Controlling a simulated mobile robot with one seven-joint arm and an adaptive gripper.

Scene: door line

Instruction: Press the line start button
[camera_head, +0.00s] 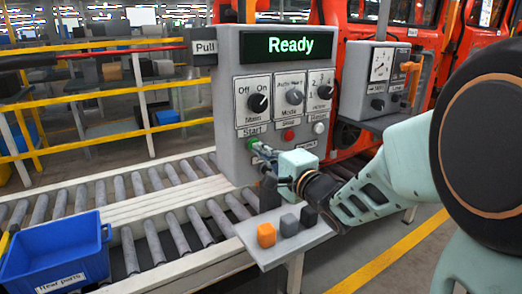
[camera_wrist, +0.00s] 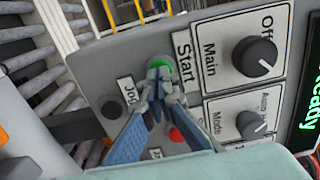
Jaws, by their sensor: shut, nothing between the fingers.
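The grey control panel (camera_head: 227,95) stands over the roller conveyor, and its display (camera_head: 288,46) reads "Ready". The green start button (camera_wrist: 160,60) shows in the wrist view beside the "Start" label (camera_wrist: 184,57). In the head view it shows as a small green patch (camera_head: 254,141) under its label, partly covered. My gripper (camera_wrist: 160,74) is shut and empty, with its fingertips at the button, overlapping its edge in the picture. I cannot tell whether they touch it or whether it is pressed. In the head view my gripper (camera_head: 257,149) reaches the panel from the right.
Main (camera_head: 257,103) and mode (camera_head: 294,97) knobs sit above the buttons. A red button (camera_wrist: 176,134) and a black jog button (camera_wrist: 111,109) are close to the fingers. A blue bin (camera_head: 55,257) stands at left.

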